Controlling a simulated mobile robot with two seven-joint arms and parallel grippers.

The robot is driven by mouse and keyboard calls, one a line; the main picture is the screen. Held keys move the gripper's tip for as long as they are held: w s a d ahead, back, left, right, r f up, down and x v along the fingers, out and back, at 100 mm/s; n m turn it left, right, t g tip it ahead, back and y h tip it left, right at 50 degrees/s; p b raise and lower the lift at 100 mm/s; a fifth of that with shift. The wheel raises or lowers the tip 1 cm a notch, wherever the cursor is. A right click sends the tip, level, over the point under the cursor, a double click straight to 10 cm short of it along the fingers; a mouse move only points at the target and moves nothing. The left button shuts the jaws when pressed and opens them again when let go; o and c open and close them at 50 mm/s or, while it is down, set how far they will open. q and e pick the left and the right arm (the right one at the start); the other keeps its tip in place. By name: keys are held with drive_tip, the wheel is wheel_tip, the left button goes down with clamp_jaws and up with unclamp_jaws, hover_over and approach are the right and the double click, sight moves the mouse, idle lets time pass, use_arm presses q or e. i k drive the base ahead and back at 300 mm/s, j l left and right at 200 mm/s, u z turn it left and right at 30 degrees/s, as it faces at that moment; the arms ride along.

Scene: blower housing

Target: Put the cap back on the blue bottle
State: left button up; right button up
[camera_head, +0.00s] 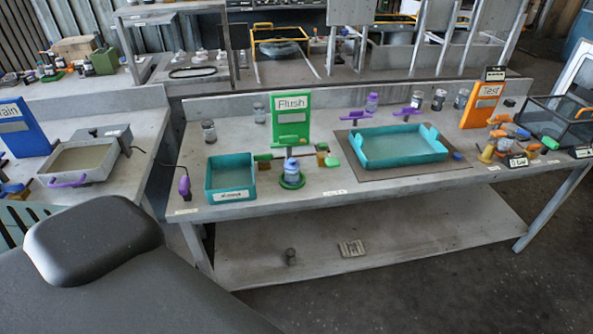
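A small bluish bottle (291,167) stands upright on a round green base (292,181) near the front middle of the bench. Its top looks blue, but it is too small to tell whether a cap is on it. Neither of my grippers is in view.
The bench (350,200) also holds a small teal bin (231,194), a large teal tray (408,158) on a brown mat, a green "Flush" sign (291,113), an orange "Test" sign (482,103) and a black basket (550,122). Bare bench lies along the front edge.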

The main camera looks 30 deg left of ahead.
sight(292, 166)
drive_tip(key=i+l+u, duration=0.1)
drive_tip(key=u, duration=0.35)
drive_tip(key=i+l+u, duration=0.1)
drive_tip(key=l+u, duration=0.15)
drive_tip(key=u, duration=0.2)
drive_tip(key=i+l+u, duration=0.2)
drive_tip(key=l, duration=0.2)
drive_tip(key=l+u, duration=0.2)
drive_tip(key=l, duration=0.25)
drive_tip(key=i+l, duration=0.1)
drive_tip(key=l, duration=0.45)
drive_tip(key=i+l, duration=0.1)
drive_tip(key=l, duration=0.4)
drive_tip(key=i+l+u, duration=0.1)
drive_tip(key=l, duration=0.45)
